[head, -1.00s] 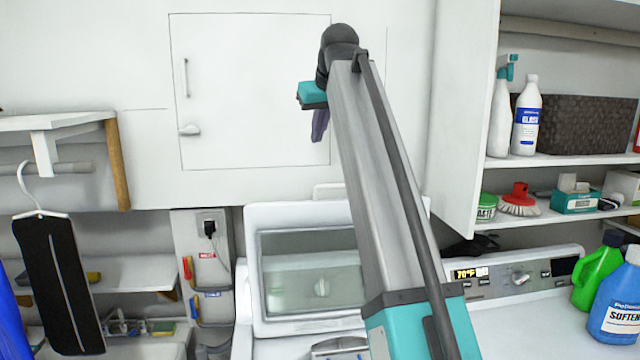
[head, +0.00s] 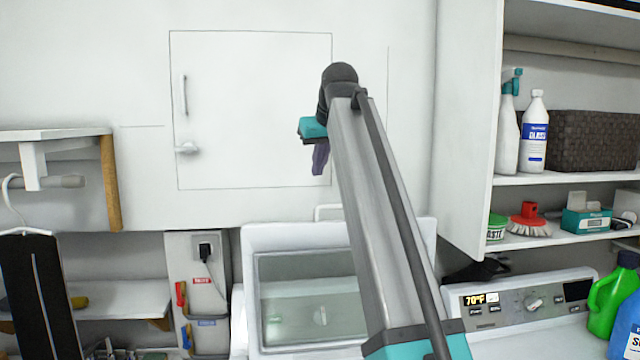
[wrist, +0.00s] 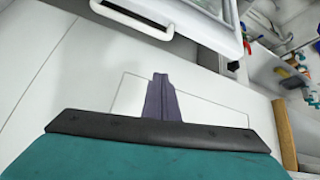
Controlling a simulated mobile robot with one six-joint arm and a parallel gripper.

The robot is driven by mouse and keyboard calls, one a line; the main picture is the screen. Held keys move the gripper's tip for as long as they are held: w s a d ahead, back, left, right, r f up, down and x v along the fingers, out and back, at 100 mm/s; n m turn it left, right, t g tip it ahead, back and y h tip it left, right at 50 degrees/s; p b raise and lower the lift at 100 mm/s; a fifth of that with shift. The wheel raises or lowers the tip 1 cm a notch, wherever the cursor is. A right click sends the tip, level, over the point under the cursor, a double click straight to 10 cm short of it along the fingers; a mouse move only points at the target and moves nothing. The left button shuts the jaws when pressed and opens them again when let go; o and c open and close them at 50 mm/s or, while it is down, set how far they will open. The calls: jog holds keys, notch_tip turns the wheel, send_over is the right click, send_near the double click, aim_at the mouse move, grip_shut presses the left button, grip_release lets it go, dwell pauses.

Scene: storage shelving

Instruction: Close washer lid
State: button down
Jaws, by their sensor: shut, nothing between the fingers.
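The washer lid (head: 262,338) stands raised and open in the head view, a white frame around a glass panel, partly hidden behind my arm. In the wrist view, the lid's white frame (wrist: 200,35) shows at the top, with a white handle (wrist: 135,20) at its edge. My gripper (head: 319,172) is above the lid, in front of the white wall, pointing down and apart from the lid. In the wrist view, the purple-grey fingers (wrist: 160,80) are together and empty. The washer's opening is out of sight below.
A control panel (head: 520,305) and a green bottle (head: 607,305) are at right. An open cupboard (head: 560,181) with bottles and a brush is at upper right. A wall shelf (head: 60,136) with a hanging black garment (head: 40,295) is at left.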

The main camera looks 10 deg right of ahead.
jog(key=shift+w+d+f+p, duration=0.1)
jog(key=shift+w+f+p, duration=0.3)
jog(key=shift+f+p, duration=0.8)
jog(key=shift+w+a+f+p, duration=0.1)
jog(key=shift+w+f+p, duration=0.4)
jog(key=shift+f, duration=1.25)
jog(key=shift+w+d+f+p, duration=0.1)
jog(key=shift+w+f+p, duration=0.15)
jog(key=shift+f+p, duration=1.05)
jog(key=shift+f, duration=0.2)
jog(key=shift+s+b, duration=0.15)
jog(key=shift+b, duration=0.2)
